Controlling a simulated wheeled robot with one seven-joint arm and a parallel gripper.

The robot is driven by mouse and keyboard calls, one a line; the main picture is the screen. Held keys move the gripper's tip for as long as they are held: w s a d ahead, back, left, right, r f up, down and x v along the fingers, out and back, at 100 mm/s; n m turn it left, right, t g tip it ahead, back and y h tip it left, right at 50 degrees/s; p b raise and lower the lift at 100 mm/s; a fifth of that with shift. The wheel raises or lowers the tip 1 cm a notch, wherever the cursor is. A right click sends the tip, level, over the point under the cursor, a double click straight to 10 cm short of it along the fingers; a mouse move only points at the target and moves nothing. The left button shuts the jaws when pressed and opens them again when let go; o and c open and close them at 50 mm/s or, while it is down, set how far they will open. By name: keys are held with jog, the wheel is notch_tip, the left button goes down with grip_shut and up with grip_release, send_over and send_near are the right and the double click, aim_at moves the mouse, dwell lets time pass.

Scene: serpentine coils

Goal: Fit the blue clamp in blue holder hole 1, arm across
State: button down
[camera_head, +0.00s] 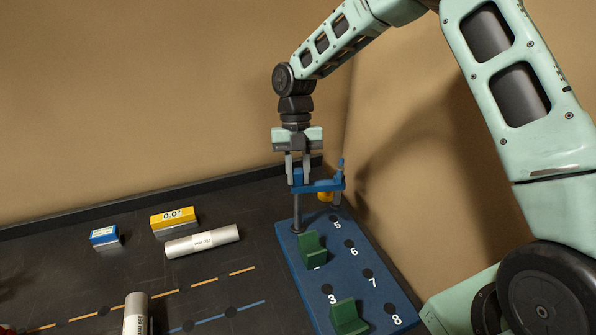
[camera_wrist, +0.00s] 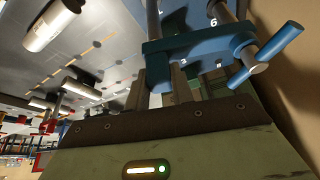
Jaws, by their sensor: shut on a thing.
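The blue clamp (camera_head: 322,186) is held between the fingers of my gripper (camera_head: 298,178), above the far end of the blue holder (camera_head: 341,270). Its grey post points down and its lower end meets the holder's far left corner, where hole 1 would lie; its number is hidden. I cannot tell how deep the post sits. The clamp's arm reaches right, across the holder toward hole 5, with an upright spindle at its end. In the wrist view the clamp (camera_wrist: 198,45) lies across the fingers (camera_wrist: 170,85), its blue handle at the right.
Two green angled blocks (camera_head: 312,249) (camera_head: 348,318) stand on the holder. Holes 3, 5, 6, 7 and 8 show. A yellow box (camera_head: 173,219), a small blue box (camera_head: 104,237) and white cylinders (camera_head: 202,242) (camera_head: 136,314) are left. A wall stands close behind and right.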

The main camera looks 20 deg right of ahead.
jog(key=shift+f, duration=0.15)
jog(key=c, duration=1.1)
grip_release()
